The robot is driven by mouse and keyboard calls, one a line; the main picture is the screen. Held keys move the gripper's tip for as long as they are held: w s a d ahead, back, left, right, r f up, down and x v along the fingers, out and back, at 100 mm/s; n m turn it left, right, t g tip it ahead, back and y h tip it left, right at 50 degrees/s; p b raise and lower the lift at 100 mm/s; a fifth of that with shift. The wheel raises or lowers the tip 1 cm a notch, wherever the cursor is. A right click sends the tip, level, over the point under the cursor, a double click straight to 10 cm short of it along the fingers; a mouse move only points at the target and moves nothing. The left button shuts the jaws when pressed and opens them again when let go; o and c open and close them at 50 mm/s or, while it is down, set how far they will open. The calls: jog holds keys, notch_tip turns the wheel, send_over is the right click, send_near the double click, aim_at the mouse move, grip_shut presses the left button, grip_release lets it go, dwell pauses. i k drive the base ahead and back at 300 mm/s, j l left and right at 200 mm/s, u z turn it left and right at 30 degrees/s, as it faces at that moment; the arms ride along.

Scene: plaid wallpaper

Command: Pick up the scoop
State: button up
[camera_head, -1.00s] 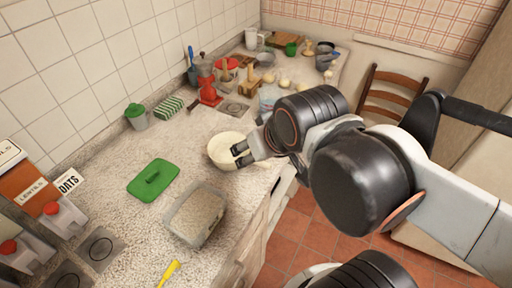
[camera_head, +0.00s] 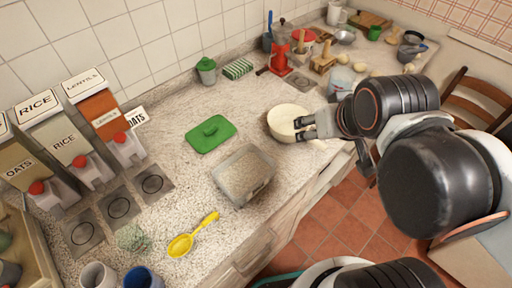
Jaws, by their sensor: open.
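A yellow scoop (camera_head: 192,237) lies on the speckled counter in the lower part of the head view. My gripper (camera_head: 299,129) is well above and to the right of the scoop in the picture, by the cream bowl (camera_head: 284,121). The fingers are open and overlap the bowl's right side in view. I cannot tell whether they touch it. Nothing shows held between them.
A clear container (camera_head: 243,176) stands just beyond the scoop, with a green lid (camera_head: 210,134) behind it. Dispensers (camera_head: 65,150) line the wall at left. A blue cup (camera_head: 142,277) and a greenish lump (camera_head: 132,238) sit left of the scoop. The counter's front edge lies to the right.

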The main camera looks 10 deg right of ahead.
aim_at(181, 245)
jog(key=j+u, duration=0.15)
jog(key=u, duration=0.25)
jog(key=k+j+u, duration=0.1)
jog(key=u, duration=0.25)
jog(key=j+u, duration=0.25)
jog(key=u, duration=0.15)
jog(key=k+l+z, duration=0.15)
jog(key=l, duration=0.2)
jog(key=k+l+z, duration=0.2)
jog(key=l, duration=0.2)
jog(key=l+z, duration=0.15)
jog(key=l, duration=0.2)
jog(key=i, duration=0.1)
